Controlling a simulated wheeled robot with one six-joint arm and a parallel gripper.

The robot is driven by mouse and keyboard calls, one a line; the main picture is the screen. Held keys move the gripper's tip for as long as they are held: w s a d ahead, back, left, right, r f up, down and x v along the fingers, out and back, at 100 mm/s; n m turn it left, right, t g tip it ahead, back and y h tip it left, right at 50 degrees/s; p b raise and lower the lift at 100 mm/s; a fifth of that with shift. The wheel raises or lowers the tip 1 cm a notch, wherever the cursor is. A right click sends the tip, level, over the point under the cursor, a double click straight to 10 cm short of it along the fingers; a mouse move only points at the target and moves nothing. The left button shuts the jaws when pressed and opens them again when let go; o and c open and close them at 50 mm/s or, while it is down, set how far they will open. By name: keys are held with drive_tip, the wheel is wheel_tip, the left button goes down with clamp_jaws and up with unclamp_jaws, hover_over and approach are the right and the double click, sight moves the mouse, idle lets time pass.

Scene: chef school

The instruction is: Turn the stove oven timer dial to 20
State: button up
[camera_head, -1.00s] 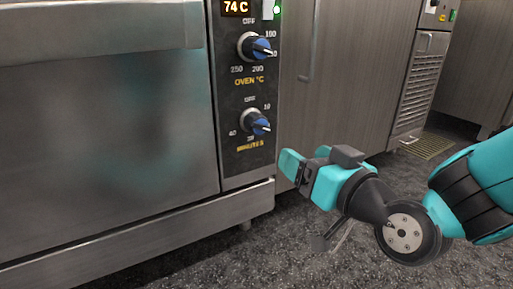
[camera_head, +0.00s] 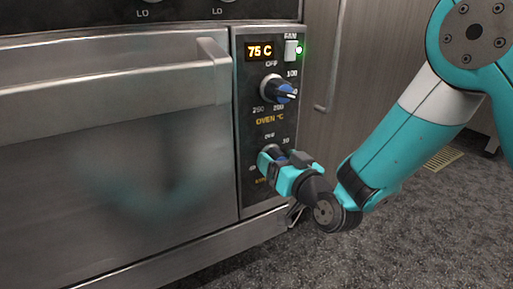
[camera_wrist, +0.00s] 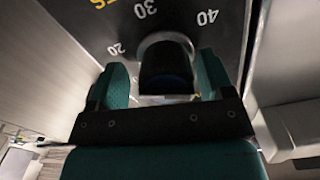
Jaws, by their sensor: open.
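The timer dial (camera_wrist: 165,66) is a dark round knob on the oven's control panel (camera_head: 238,150). In the wrist view it sits between my gripper's two teal fingers, with the numbers 20, 30 and 40 around it. My gripper (camera_wrist: 158,86) is open, with one finger on each side of the dial; I cannot tell whether they touch it. In the head view my gripper (camera_head: 276,161) covers most of the dial and part of the minutes scale. The dial's pointer is hidden, so its setting cannot be read.
The oven door handle (camera_head: 120,88) juts out at the left. Floor space is free at the right.

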drive_tip(key=shift+w+a, duration=0.15)
drive_tip(key=shift+a, duration=0.15)
drive_tip(key=shift+a, duration=0.1)
drive_tip(key=shift+a, duration=0.1)
drive_tip(key=c, duration=0.9)
drive_tip(key=shift+m, duration=0.4)
drive_tip(key=o, duration=0.9)
